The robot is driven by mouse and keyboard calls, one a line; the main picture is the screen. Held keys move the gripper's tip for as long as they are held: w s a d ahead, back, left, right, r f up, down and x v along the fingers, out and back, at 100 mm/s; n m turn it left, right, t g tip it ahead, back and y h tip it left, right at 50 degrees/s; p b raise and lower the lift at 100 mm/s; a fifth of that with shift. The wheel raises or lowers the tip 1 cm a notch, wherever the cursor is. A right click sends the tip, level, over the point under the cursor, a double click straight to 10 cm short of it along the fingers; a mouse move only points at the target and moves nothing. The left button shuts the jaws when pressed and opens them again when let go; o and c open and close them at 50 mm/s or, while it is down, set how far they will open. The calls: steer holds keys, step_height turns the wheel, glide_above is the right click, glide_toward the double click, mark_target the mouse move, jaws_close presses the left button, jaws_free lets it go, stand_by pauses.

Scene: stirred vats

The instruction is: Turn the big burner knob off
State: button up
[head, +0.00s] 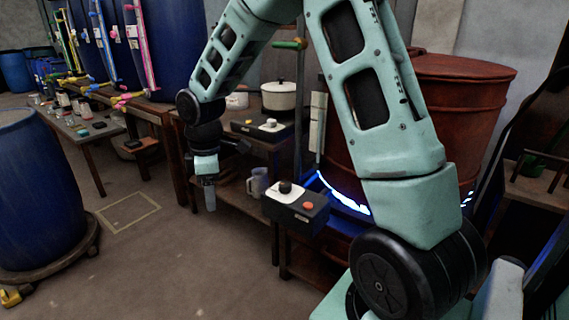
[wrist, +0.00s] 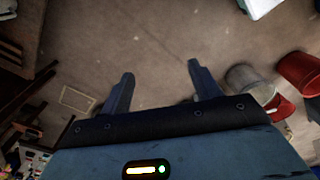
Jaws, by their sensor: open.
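The big burner glows with a blue flame (head: 345,200) under the large red vat (head: 455,90). In front of it is a dark control box (head: 296,217) with a white top plate, a black knob (head: 285,187) and an orange button (head: 308,206). The knob's exact setting is too small to tell. My gripper (head: 210,200) hangs to the left of the box in the head view, apart from it and pointing down. In the wrist view its two fingers (wrist: 160,75) are spread with nothing between them. The knob does not show in the wrist view.
A smaller burner box (head: 262,128) with a white pot (head: 279,96) sits on the table behind. A grey mug (head: 257,183) stands on the lower shelf. A blue barrel (head: 40,190) stands at left. The floor between is clear. My arm hides part of the vat.

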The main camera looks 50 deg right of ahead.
steer(key=w+d+r+p, duration=0.2)
steer(key=d, duration=0.5)
steer(key=w+d+r+p, duration=0.1)
steer(key=w+d+p, duration=0.15)
steer(key=d, duration=0.35)
steer(key=n+p, duration=0.2)
steer(key=p, duration=0.3)
glide_toward(285, 184)
steer(key=shift+h, duration=0.3)
steer(key=f, duration=0.9)
steer(key=shift+w+a+f+b, duration=0.2)
steer(key=shift+f+b, duration=0.1)
steer(key=shift+c, duration=0.2)
steer(key=c, duration=0.9)
